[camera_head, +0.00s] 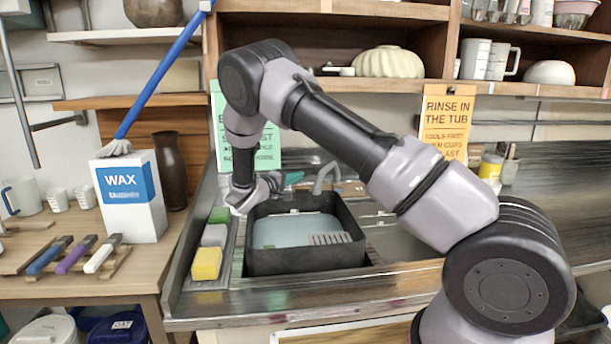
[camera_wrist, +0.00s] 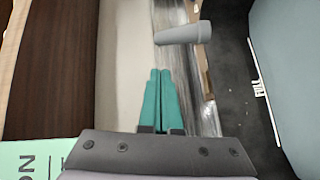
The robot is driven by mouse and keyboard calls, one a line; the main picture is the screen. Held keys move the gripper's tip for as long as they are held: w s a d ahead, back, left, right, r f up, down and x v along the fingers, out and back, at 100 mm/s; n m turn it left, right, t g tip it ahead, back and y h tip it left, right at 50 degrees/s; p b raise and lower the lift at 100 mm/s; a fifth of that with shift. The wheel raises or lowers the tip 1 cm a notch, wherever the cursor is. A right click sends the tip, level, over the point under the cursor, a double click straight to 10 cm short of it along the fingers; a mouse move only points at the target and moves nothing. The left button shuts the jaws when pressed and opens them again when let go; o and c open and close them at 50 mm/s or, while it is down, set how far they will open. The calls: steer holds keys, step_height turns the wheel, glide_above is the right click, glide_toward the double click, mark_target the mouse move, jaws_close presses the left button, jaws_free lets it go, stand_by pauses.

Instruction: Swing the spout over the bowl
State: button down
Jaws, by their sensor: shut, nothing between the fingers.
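The spout (camera_head: 325,177) is a grey curved tap at the back of the sink, by the back rim of a black tub. In the wrist view a grey cylinder, apparently the spout (camera_wrist: 183,33), lies ahead and slightly right of the fingertips, apart from them. My gripper (camera_head: 293,178) has teal fingers and is left of the spout, above the tub's back left area. The wrist view shows my gripper (camera_wrist: 160,75) with its fingers together and empty. The sink bowl (camera_head: 388,240) shows right of the tub, partly hidden behind my arm.
The black tub (camera_head: 305,262) holds pale blue water and has a FULL mark in the wrist view (camera_wrist: 258,85). Sponges (camera_head: 207,263) lie on a tray at its left. A WAX box (camera_head: 130,195) stands further left. A green sign (camera_head: 266,150) hangs behind my gripper.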

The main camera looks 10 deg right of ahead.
steer(key=x, duration=0.8)
steer(key=shift+w+d, duration=0.25)
steer(key=shift+d, duration=0.1)
